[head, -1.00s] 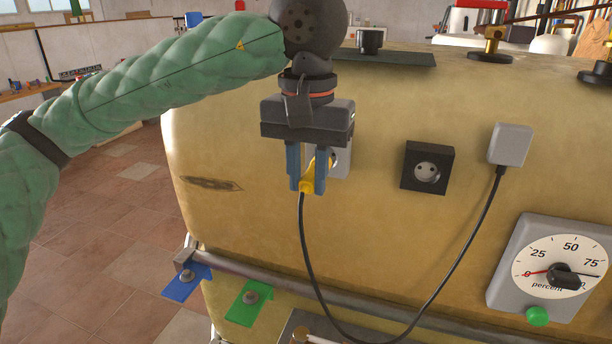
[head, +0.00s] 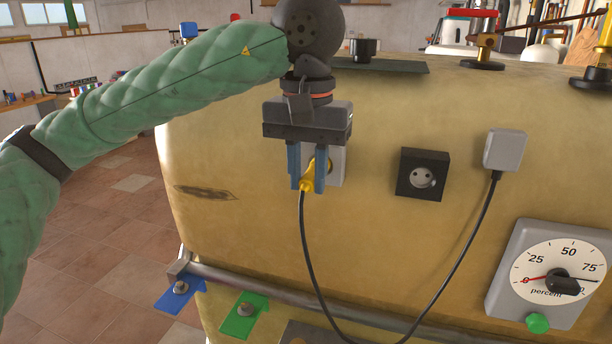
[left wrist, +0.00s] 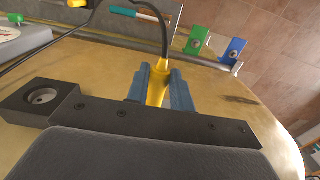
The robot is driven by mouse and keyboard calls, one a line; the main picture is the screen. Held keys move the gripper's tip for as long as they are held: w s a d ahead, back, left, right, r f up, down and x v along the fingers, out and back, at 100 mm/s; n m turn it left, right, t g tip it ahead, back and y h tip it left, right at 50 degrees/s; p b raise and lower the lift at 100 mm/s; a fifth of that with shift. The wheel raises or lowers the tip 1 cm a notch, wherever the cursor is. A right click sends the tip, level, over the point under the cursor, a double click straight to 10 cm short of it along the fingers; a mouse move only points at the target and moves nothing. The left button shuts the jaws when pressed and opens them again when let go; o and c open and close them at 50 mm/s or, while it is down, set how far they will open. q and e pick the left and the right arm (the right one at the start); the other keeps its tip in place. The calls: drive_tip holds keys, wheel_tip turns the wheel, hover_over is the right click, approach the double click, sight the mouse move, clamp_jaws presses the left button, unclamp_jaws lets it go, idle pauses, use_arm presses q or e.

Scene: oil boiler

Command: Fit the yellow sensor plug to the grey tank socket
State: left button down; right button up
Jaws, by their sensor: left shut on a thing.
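My left gripper (head: 307,180) is shut on the yellow sensor plug (head: 306,186), which sits between its blue fingers. The plug also shows in the left wrist view (left wrist: 158,86), with its black cable leading away from the fingers. The grey tank socket (head: 336,167) is on the tank's front face, directly behind the fingers and partly hidden by them. The plug is at the socket's face; I cannot tell whether it is seated in it. The cable hangs in a loop and runs up to a grey box (head: 505,150) on the tank. My right gripper is not in view.
A black socket (head: 423,174) is on the tank (head: 250,215) to the right of the grey one. A percent gauge (head: 557,272) is at lower right. A pipe with blue (head: 180,291) and green (head: 244,316) tabs runs along the bottom. Valves stand on top.

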use_arm(q)
drive_tip(key=shift+w+d, duration=0.1)
drive_tip(key=shift+w, duration=0.1)
drive_tip(key=c, duration=1.1)
unclamp_jaws()
drive_tip(key=shift+c, duration=0.2)
drive_tip(key=shift+w+r+b, duration=0.1)
drive_tip(key=shift+r+b, duration=0.25)
drive_tip(key=shift+r, duration=0.25)
drive_tip(key=shift+r+b, duration=0.55)
drive_tip(key=shift+r, duration=2.75)
